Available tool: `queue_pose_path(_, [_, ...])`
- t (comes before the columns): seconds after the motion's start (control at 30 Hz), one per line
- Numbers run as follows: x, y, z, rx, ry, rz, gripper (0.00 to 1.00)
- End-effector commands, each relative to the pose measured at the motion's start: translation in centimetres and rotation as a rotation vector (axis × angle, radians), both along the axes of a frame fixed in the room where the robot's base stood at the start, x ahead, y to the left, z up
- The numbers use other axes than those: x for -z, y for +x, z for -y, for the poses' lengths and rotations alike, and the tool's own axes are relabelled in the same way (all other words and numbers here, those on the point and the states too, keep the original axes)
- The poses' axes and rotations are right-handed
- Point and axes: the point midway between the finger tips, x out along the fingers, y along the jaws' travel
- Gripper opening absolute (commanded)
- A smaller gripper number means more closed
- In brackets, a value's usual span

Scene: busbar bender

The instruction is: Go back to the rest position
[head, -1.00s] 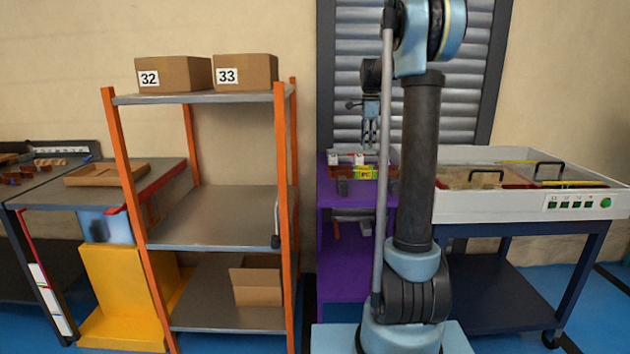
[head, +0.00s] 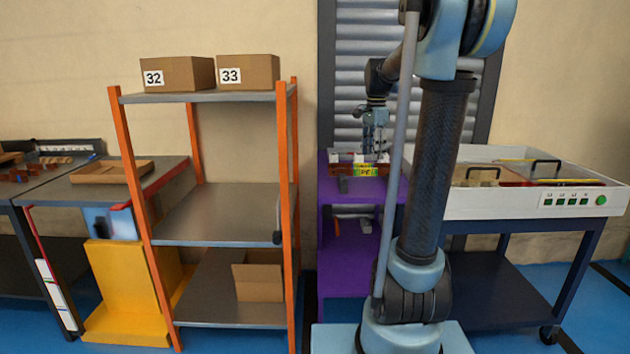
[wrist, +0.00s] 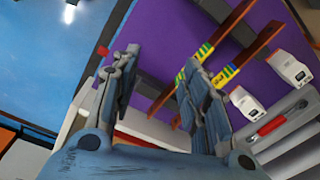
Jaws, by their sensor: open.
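My gripper (head: 375,142) hangs above the purple bench (head: 334,205) in the head view, partly in front of the dark bender items and the yellow-green labelled block (head: 366,169). In the wrist view my gripper (wrist: 160,62) shows two blue-grey fingers spread apart with nothing between them. Beyond the fingers lie brown bars (wrist: 262,38) with yellow and blue labels, and white devices (wrist: 290,70) on the purple surface. Any contact between the fingers and these items cannot be made out.
An orange shelf rack (head: 215,215) with boxes 32 (head: 176,73) and 33 (head: 247,71) stands left. A white-topped cart (head: 585,203) stands right. A grey workbench (head: 100,190) with a wooden tray is at far left. Blue floor shows around them.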

Motion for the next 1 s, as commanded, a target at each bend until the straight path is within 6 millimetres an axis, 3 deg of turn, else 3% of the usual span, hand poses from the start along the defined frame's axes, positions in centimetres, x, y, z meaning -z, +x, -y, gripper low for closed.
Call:
queue_pose_path(0.1, [0.8, -3.8, -0.2, -0.11, -0.006, 0.014, 0.41])
queue_pose_path(0.47, [4.7, -14.2, -0.5, -0.456, -0.034, 0.054, 0.41])
queue_pose_path(0.77, [9.9, -22.0, -0.8, -0.743, -0.069, 0.086, 0.41])
queue_pose_path(1.0, [15.2, -27.6, -0.9, -0.97, -0.104, 0.109, 0.41])
